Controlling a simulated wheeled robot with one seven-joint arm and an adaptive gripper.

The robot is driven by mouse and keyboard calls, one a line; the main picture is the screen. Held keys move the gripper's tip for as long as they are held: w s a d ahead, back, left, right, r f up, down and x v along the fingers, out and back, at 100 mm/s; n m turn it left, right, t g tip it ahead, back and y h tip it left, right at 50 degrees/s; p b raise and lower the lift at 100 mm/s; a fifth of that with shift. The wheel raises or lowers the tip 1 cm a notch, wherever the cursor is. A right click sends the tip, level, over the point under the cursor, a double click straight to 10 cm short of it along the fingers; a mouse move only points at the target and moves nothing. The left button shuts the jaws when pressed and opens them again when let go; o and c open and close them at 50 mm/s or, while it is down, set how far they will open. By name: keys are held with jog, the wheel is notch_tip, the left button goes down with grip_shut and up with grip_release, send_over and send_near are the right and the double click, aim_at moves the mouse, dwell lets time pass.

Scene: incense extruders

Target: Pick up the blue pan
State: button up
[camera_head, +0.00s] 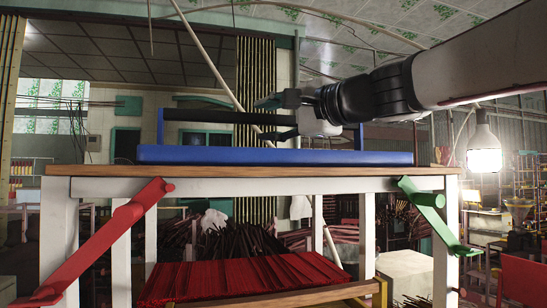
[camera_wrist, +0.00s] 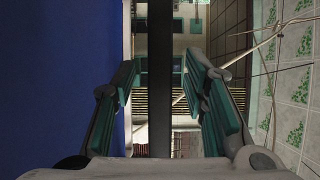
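The blue pan (camera_head: 270,155) lies on the wooden-topped table, with a black bar handle (camera_head: 205,116) held above it between blue end posts. My gripper (camera_head: 266,117) is at the right-hand part of that handle, one finger above the bar and one below it. In the wrist view my gripper (camera_wrist: 158,82) is open, and the black bar (camera_wrist: 160,60) runs between its two green-padded fingers with gaps on both sides. The blue pan surface (camera_wrist: 60,70) fills the left of the wrist view. I cannot tell exactly how deep the bar sits between the fingers.
The table (camera_head: 120,187) has white legs, with a red brace (camera_head: 95,245) at left and a green brace (camera_head: 435,220) at right. Red incense sticks (camera_head: 240,278) lie below it. A lit bulb (camera_head: 484,150) hangs at right.

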jog(key=shift+w+a, duration=0.15)
grip_shut()
jog(key=shift+r, duration=0.15)
jog(key=shift+r, duration=0.55)
jog(key=shift+s+r, duration=0.2)
jog(key=shift+r, duration=0.45)
jog(key=shift+s+r, duration=0.15)
jog(key=shift+r, duration=0.45)
jog(key=s+d+r+b, duration=0.1)
jog(key=s+d, duration=0.3)
jog(key=s, duration=1.1)
